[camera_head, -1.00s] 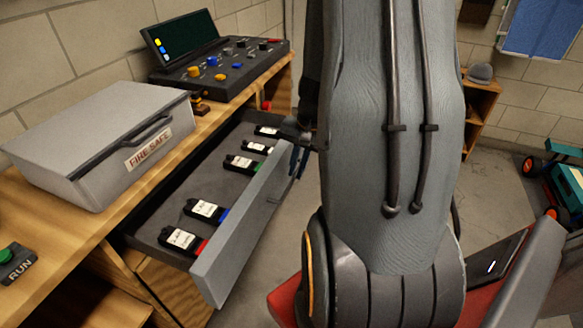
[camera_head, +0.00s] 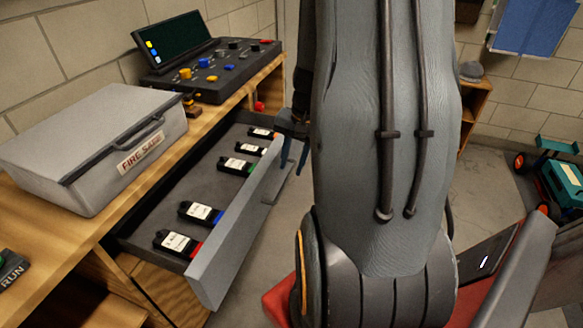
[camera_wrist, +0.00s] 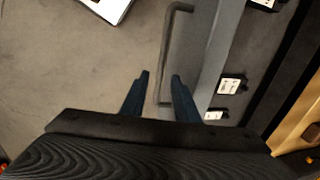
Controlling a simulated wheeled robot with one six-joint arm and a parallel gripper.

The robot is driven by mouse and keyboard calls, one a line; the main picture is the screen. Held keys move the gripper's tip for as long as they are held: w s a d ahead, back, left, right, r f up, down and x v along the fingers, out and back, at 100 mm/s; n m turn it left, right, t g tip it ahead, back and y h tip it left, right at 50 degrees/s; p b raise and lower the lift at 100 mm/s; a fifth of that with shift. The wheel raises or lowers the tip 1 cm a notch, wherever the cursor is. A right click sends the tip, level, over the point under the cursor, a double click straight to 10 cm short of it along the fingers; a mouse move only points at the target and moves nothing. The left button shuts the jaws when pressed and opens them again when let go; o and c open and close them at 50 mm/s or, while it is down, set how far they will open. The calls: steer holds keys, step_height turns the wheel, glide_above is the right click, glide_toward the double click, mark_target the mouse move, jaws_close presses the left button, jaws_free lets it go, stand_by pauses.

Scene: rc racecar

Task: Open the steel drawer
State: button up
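The steel drawer (camera_head: 240,232) stands pulled well out of the wooden bench, its grey floor and several labelled black battery-like packs in view. Its dark bar handle (camera_wrist: 172,50) is on the front panel. It is partly in view in the head view (camera_head: 278,190). My gripper (camera_wrist: 160,75) is open, with its two blue fingers apart. In the wrist view the near end of the handle lies between the fingers; I cannot tell whether they touch it. In the head view my gripper (camera_head: 294,160) is by the drawer front's far end, partly hidden by my arm.
A grey fire safe box (camera_head: 95,140) and a control panel (camera_head: 215,70) sit on the bench top (camera_head: 50,225). A green RUN button is at the left edge. Open floor (camera_wrist: 70,80) lies in front of the drawer. A teal cart (camera_head: 562,185) stands far right.

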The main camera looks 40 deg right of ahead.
steer(key=r, duration=0.3)
steer(key=s+r, duration=0.1)
steer(key=r, duration=0.1)
steer(key=shift+d+r, duration=0.15)
steer(key=shift+d, duration=0.1)
steer(key=a+n, duration=0.1)
steer(key=a, duration=0.2)
steer(key=a+n, duration=0.2)
steer(key=a, duration=0.2)
steer(key=a+r+n+g, duration=0.1)
steer(key=a, duration=0.2)
steer(key=shift+w+a+n, duration=0.1)
steer(key=shift+a+n, duration=0.2)
steer(key=shift+a, duration=0.05)
steer(key=s+a+n, duration=0.1)
steer(key=a+n, duration=0.1)
steer(key=a, duration=0.2)
steer(key=s+a+n, duration=0.1)
steer(key=a+n, duration=0.1)
steer(key=a, duration=0.1)
steer(key=s+a+n, duration=0.2)
steer(key=a, duration=0.2)
steer(key=shift+s+a+r+n+g+h, duration=0.1)
steer(key=shift+a+r+n+g+h, duration=0.2)
steer(key=shift+h, duration=0.1)
steer(key=shift+s+a+n, duration=0.4)
steer(key=shift+a, duration=0.1)
